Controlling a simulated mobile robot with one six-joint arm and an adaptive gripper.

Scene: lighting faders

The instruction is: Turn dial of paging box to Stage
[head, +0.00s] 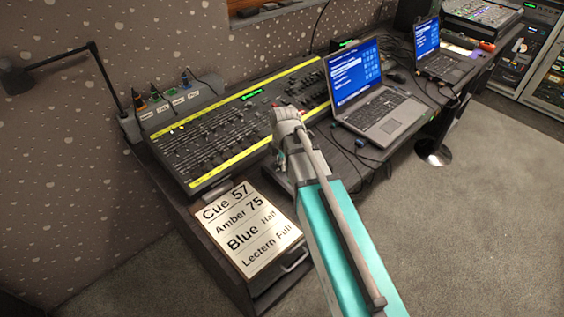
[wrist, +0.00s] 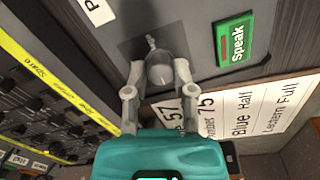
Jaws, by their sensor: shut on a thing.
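The paging box shows in the wrist view as a dark grey panel (wrist: 205,30) with a white label starting with "P", partly cut off, and a green "Speak" button (wrist: 236,43). Its grey dial (wrist: 156,56) has a small pointer toward the top of the wrist picture. My gripper (wrist: 160,75) has one finger on each side of the dial and is shut on it. I cannot read any position names around the dial, so its setting is unclear. In the head view my arm and wrist (head: 287,118) largely hide the box and the dial.
A fader desk (head: 235,125) with yellow strips lies left of my gripper. A cue sheet (head: 246,228) reading "Cue 57, Amber 75, Blue Half, Lectern Full" lies in front. An open laptop (head: 372,112) stands close on the right, with cables beside it. A lamp (head: 18,78) stands at far left.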

